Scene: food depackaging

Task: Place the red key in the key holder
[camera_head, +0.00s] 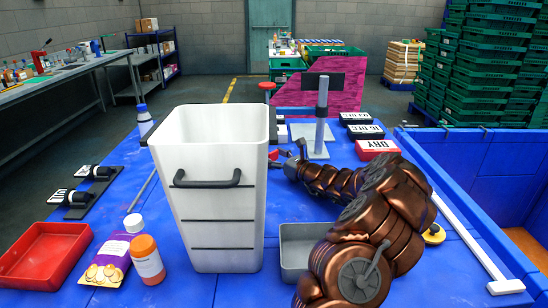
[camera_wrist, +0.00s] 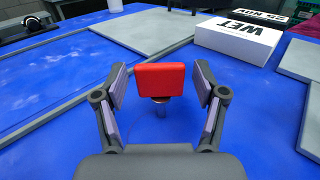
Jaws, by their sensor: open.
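The red key (camera_wrist: 161,78) has a flat red rectangular head on a thin metal shaft and shows in the middle of the wrist view. The shaft's foot is hard to make out against the blue table. My gripper (camera_wrist: 160,84) is open, with one finger on each side of the key head and a visible gap at both sides. In the head view my gripper (camera_head: 286,157) is over the table behind the white bin, and a bit of red, likely the key (camera_head: 273,155), shows by its fingers. I cannot tell which thing is the key holder.
A tall white bin (camera_head: 215,210) stands left of my arm. A grey tray (camera_head: 296,248) sits beside it. A post on a plate (camera_head: 321,115) stands behind my gripper. The red DRY box (camera_head: 377,148) is to the right. A white WET box (camera_wrist: 238,40) lies beyond the key.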

